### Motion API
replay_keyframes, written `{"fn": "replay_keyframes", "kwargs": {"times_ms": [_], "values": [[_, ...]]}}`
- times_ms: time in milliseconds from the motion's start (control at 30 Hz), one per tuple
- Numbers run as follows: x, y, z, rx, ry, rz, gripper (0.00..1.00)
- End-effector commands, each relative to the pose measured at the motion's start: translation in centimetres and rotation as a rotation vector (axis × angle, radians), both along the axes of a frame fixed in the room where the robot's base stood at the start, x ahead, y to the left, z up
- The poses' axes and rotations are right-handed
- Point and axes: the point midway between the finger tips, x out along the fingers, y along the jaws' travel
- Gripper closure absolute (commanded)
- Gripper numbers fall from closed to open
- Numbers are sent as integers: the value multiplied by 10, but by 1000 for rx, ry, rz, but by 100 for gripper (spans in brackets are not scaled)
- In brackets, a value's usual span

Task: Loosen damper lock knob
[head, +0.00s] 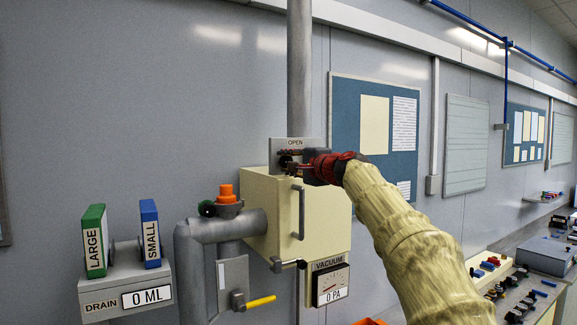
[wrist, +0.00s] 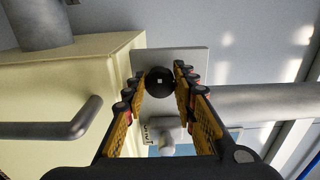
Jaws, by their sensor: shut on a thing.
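A grey plate marked OPEN (head: 291,143) stands above the cream box, by the vertical pipe. My gripper (head: 288,160) reaches it from the right, and the fingers cover much of the plate's lower part. In the wrist view, a round black knob (wrist: 160,82) with a small pale square at its centre sits on the plate (wrist: 190,60). My gripper (wrist: 160,80) is shut on this knob, one finger on each side. A pale grey block or lever (wrist: 168,133) shows on the plate between the fingers. The knob itself is hidden in the head view.
The cream box (head: 265,220) with a bar handle (head: 299,212) is just below my gripper. The vertical pipe (head: 299,70) rises behind the plate. A vacuum gauge (head: 331,284) reads 0 PA. Green (head: 94,240) and blue (head: 150,234) drain blocks stand at left.

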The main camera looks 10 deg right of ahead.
Motion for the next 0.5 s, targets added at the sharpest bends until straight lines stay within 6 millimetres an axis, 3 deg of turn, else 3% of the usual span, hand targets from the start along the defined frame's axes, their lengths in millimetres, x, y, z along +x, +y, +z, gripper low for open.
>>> {"fn": "replay_keyframes", "kwargs": {"times_ms": [367,400,500], "values": [[0,1,0,-3,-1,1,98],[0,1,0,-3,-1,1,72],[0,1,0,-3,-1,1,66]]}}
